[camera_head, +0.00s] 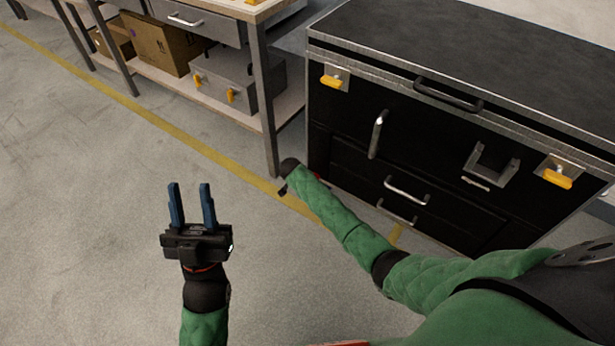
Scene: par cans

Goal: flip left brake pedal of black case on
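The black case (345,120) stands at the right, with metal edges, several metal handles and two yellow latches on its front. I cannot make out its left brake pedal; the case's lower left front is partly behind my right arm. My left gripper (191,205) is at the lower left, over bare floor and well apart from the case. Its two blue fingers are spread, with nothing between them. My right gripper (283,189) is at the end of the green arm, near the case's lower left corner. It is mostly hidden behind its wrist, so its fingers cannot be judged.
A workbench (270,100) with metal legs stands left of the case, close to it. Its lower shelf holds a cardboard box (160,42) and a grey metal box (250,85) with yellow latches. A yellow line crosses the floor. The floor at the left is clear.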

